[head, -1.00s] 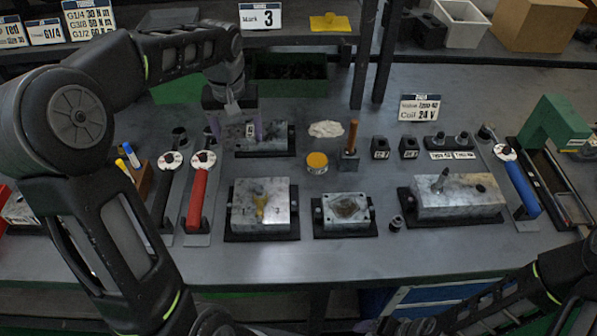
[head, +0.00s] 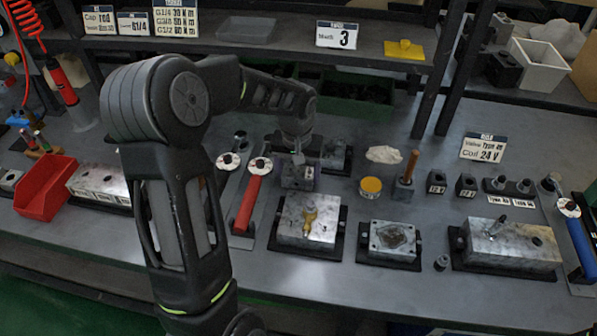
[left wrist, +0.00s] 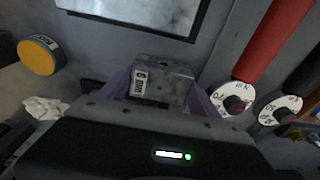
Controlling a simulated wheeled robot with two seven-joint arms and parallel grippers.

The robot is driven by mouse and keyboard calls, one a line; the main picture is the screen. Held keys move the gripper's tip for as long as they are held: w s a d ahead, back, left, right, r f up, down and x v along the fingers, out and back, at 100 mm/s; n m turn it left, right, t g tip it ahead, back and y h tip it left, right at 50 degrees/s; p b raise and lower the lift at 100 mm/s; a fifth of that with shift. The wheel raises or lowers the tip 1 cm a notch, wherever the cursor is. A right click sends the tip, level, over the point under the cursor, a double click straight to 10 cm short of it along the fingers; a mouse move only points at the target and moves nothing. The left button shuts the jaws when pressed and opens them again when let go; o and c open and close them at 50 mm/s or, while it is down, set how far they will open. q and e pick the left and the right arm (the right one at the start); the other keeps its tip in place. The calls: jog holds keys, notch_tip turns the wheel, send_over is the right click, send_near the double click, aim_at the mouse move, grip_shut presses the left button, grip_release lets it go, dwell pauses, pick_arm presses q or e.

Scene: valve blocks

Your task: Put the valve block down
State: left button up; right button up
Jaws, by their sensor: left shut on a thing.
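My left gripper (head: 297,166) is shut on a small grey metal valve block (head: 298,180) with a white label on its side. In the left wrist view the valve block (left wrist: 162,84) sits between the two purple fingers of the left gripper (left wrist: 158,95). It is held over the bench, just behind a larger metal block (head: 313,220) on a dark base. A dark plate with another grey block (head: 338,157) lies behind and to the right. Whether the held block touches the bench cannot be told. My right gripper is not in view.
A red-handled tool with a round dial (head: 249,200) lies left of the held block. A yellow tin (head: 371,187) and a white crumpled cloth (head: 384,154) lie to its right. A smaller block on a base (head: 393,240) stands at front right. A red bin (head: 45,188) is far left.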

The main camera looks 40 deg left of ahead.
aim_at(297, 176)
pick_arm(q)
jog(key=shift+f, duration=0.1)
jog(key=shift+f, duration=0.25)
jog(key=o, duration=1.6)
jog(key=shift+r, duration=0.1)
jog(key=shift+r, duration=0.25)
notch_tip(297, 176, up, 12)
jog(key=s, duration=0.1)
jog(key=shift+s+d+f, duration=0.15)
jog(key=shift+d, duration=0.2)
